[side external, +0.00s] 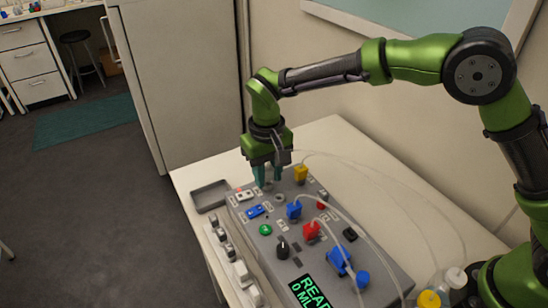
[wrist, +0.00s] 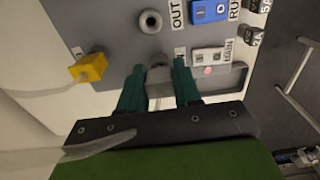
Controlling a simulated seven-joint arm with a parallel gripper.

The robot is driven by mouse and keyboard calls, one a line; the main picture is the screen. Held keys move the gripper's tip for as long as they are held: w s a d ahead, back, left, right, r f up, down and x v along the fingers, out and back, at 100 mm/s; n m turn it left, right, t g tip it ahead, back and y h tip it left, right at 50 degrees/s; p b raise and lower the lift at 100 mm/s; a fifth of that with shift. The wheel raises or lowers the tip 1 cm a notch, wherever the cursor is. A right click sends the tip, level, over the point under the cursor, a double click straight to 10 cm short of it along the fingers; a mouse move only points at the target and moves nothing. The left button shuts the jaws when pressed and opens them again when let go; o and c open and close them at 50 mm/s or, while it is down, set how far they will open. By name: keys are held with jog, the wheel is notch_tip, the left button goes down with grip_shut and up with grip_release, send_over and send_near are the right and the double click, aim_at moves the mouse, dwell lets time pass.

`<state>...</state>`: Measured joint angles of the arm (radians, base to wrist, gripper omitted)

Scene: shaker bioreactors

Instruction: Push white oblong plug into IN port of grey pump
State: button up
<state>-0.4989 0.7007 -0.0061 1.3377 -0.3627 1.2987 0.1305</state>
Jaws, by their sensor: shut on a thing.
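The grey pump (side external: 300,255) lies on the table with its labelled top face up; it also fills the upper part of the wrist view (wrist: 115,35). My gripper (side external: 268,180) points down at the pump's far end. Its teal fingers (wrist: 159,88) are shut on a pale plug (wrist: 156,102), which is mostly hidden between them. A grey round fitting, seemingly the IN port (wrist: 158,73), shows between the fingertips beside the partly covered IN label. I cannot tell how deep the plug sits in it. The open OUT port (wrist: 150,21) is nearby.
A yellow plug (side external: 301,174) with a tube stands close to my gripper. Blue (side external: 294,210) and red (side external: 311,231) plugs with tubes stand nearer the screen. White (wrist: 207,55) and blue (wrist: 208,10) switches flank the ports. A grey tray (side external: 209,195) lies beside the pump.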

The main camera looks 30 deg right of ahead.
aim_at(270, 169)
jog(key=shift+f, duration=0.55)
dwell(0.8)
jog(key=o, duration=1.1)
jog(key=shift+o, duration=0.2)
notch_tip(270, 169, up, 17)
jog(key=s+d+m+t+y, duration=0.2)
jog(key=s+d+m+t, duration=0.2)
jog(key=s+d, duration=1.7)
jog(key=t, duration=0.3)
jog(key=shift+s+f, duration=0.2)
